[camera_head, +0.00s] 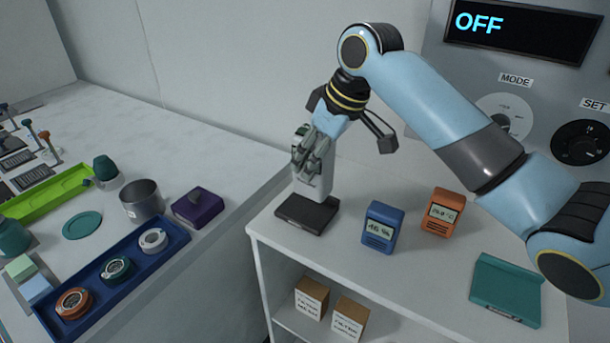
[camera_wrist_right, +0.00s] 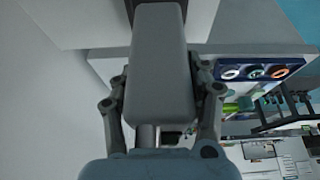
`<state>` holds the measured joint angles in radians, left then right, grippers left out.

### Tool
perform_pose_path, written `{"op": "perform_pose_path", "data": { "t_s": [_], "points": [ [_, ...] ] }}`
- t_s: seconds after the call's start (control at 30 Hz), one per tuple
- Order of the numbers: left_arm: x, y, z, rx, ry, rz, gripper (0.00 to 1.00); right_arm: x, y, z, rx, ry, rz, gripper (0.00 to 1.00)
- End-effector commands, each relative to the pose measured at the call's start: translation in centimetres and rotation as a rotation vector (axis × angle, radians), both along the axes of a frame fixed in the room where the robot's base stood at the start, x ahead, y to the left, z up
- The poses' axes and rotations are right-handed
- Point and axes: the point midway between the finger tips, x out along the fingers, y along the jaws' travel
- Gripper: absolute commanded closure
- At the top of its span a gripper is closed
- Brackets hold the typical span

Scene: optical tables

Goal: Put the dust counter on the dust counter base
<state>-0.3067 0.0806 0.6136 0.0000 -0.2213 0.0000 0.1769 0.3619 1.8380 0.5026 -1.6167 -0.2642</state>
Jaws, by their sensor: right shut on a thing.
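The dust counter (camera_head: 314,183) is a light grey upright block. My right gripper (camera_head: 312,150) is shut on its upper part; in the right wrist view the block (camera_wrist_right: 157,65) fills the space between the two fingers. The dark flat dust counter base (camera_head: 306,215) lies on the white shelf top, near its left edge. The counter's lower end shows right over the back of the base; I cannot tell whether they touch. My left gripper is not in view.
A blue meter (camera_head: 381,228) and an orange meter (camera_head: 441,212) stand right of the base. A teal holder (camera_head: 505,290) lies farther right. Two brown boxes (camera_head: 311,298) sit on the lower shelf. The left table holds a blue tray (camera_head: 88,288) and a purple block (camera_head: 197,207).

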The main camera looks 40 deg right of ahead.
Motion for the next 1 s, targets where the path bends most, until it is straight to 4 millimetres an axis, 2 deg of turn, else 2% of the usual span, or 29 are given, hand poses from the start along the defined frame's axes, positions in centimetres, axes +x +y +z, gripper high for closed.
{"op": "perform_pose_path", "data": {
  "t_s": [0.1, 0.2, 0.5, 0.87, 0.9, 1.0],
  "points": [
    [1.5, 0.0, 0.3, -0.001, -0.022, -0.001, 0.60, 1.2, 0.7, -0.7, 0.001, -0.002, -0.001, 1.00],
    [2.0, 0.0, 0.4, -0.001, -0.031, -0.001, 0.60, 1.5, 0.9, -1.2, -0.002, -0.001, -0.001, 1.00],
    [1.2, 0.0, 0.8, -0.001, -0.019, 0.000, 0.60, 1.4, 0.9, -4.9, -0.002, 0.000, 0.000, 1.00],
    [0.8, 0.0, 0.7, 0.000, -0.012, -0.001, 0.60, 1.4, 0.9, -5.3, -0.003, -0.002, 0.000, 1.00],
    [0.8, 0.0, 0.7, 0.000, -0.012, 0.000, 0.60, 1.4, 0.9, -5.3, -0.003, 0.000, -0.001, 0.49],
    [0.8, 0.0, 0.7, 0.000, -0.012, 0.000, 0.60, 1.4, 0.9, -5.3, -0.003, 0.000, -0.001, 0.36]
  ]
}}
